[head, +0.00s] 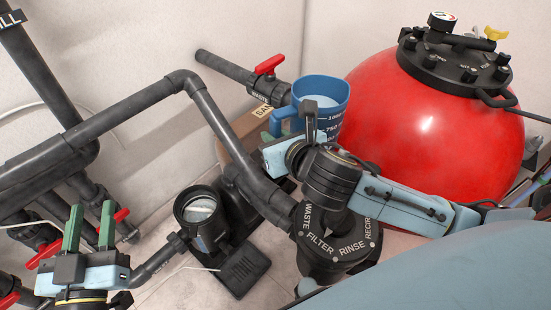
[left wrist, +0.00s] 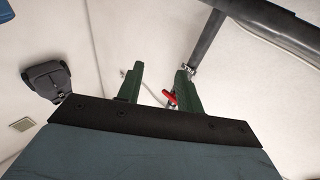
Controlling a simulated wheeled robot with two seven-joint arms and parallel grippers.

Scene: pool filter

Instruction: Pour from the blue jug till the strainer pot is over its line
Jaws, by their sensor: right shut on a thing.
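The blue jug (head: 325,92) with white level marks is in the head view, held in the air above and to the right of the strainer pot, about upright. My right gripper (head: 284,134) is shut on its handle. The jug's water level is not clear. The strainer pot (head: 194,234) is a black open-topped pot at lower middle, with something pale inside. Its line and water level cannot be made out. My left gripper (head: 88,228) is at lower left with its green fingers apart and empty. Its fingers also show apart in the left wrist view (left wrist: 160,85).
A large red filter tank (head: 430,120) stands at the right. A red-handled valve (head: 268,66) is behind the jug. Pipes (head: 85,165) crowd the left. The space right above the pot looks clear.

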